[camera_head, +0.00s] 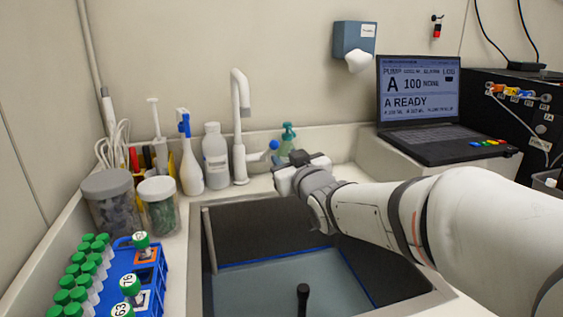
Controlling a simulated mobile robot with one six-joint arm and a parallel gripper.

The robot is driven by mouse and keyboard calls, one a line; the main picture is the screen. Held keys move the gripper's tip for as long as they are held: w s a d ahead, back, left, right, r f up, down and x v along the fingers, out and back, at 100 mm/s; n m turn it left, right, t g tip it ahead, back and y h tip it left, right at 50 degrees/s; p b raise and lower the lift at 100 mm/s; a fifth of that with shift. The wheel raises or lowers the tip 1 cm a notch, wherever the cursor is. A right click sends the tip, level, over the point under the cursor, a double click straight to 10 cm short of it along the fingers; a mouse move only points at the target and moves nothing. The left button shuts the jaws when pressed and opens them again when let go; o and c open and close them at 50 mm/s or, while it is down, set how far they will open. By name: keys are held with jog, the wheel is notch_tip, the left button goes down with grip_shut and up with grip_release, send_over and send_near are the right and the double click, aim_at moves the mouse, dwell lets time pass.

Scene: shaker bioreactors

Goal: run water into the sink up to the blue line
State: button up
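The sink (400,262) is a dark basin set in a pale counter. A blue line (275,258) runs around its inner walls. A paler grey-blue area that looks like water (270,285) fills the lower basin, its edge at or just below the line. The white tap (238,125) stands behind the sink, with a blue-tipped lever (272,146) on its right. No stream shows under the spout. My gripper (287,172) is above the sink's back edge, just right of and in front of the lever. Its fingers are seen poorly; I see nothing held, and contact with the lever is unclear.
A dark upright post (303,297) stands in the sink. A white bottle (216,157), a wash bottle (190,160) and a green-topped dispenser (288,135) stand near the tap. Jars and a blue tube rack (150,272) are left; a laptop (425,100) is right.

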aim_at(273, 146)
jog(key=x, duration=0.8)
jog(key=shift+w+a+r, duration=0.1)
jog(key=shift+w+a, duration=0.05)
jog(key=shift+a, duration=0.2)
jog(key=shift+c, duration=0.5)
grip_shut()
